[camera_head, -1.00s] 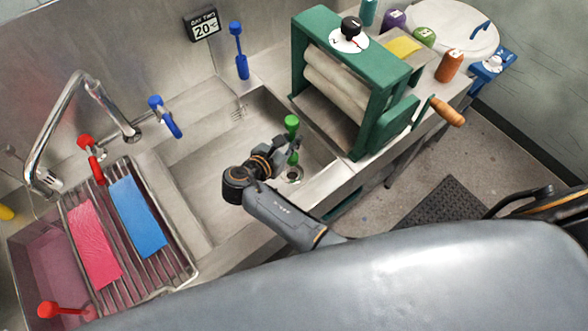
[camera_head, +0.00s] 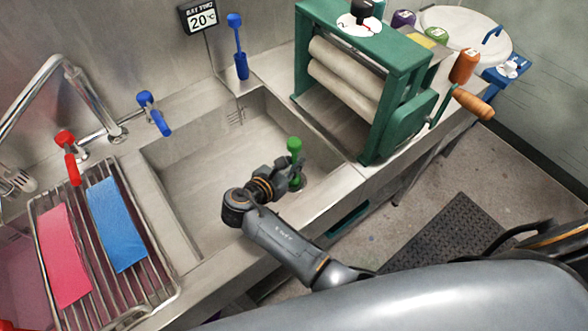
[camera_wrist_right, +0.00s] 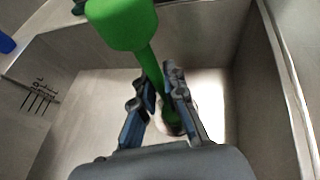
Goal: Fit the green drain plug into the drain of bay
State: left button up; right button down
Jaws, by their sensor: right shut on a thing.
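The green drain plug (camera_head: 294,146) has a round knob on top of a thin stem. My right gripper (camera_head: 294,172) is shut on the stem and holds the plug roughly upright, inside the right part of the steel basin (camera_head: 200,195). In the right wrist view the knob (camera_wrist_right: 122,22) rises close to the camera, and the stem runs down between the fingers (camera_wrist_right: 160,100). The drain (camera_head: 301,184) is just below the fingers and mostly hidden by them. I cannot tell whether the plug's lower end touches it. My left gripper is not in view.
A green roller wringer (camera_head: 385,85) stands right of the basin. A blue long-handled object (camera_head: 239,62) stands on the back ledge. A rack (camera_head: 160,285) with pink and blue cloths is at left, near the faucet (camera_head: 70,65). The basin floor left of my gripper is clear.

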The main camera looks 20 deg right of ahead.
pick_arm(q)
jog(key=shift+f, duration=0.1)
pick_arm(e)
jog(key=shift+f, duration=0.1)
jog(key=shift+f, duration=0.15)
jog(key=c, duration=1.4)
grip_release()
